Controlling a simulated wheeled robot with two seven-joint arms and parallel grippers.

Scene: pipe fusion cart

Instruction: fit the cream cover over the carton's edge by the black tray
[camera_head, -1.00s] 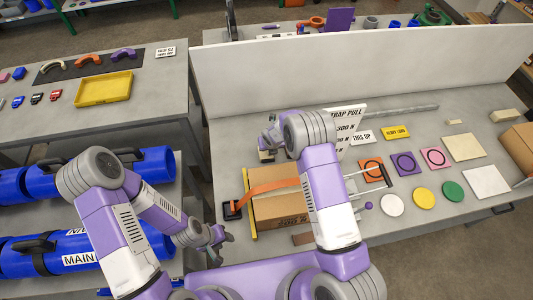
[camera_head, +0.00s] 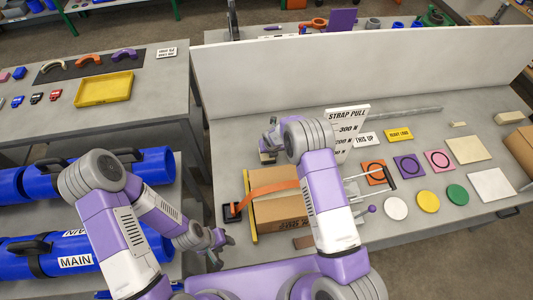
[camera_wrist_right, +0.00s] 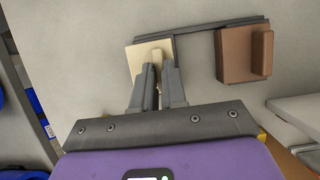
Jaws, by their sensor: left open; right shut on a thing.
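The cream cover (camera_wrist_right: 137,62) is a small square plate with a raised rib, seen in the right wrist view. My right gripper (camera_wrist_right: 157,70) is shut on its rib. My right arm hides part of the carton. My left gripper (camera_head: 217,255) is open and empty, left of the carton.
A brown cover (camera_wrist_right: 238,55) sits right of the cream one. The strap pull sign (camera_head: 345,125) stands behind the carton, close to my right arm. Coloured discs and squares lie to the right. A white panel (camera_head: 370,75) crosses the bench behind.

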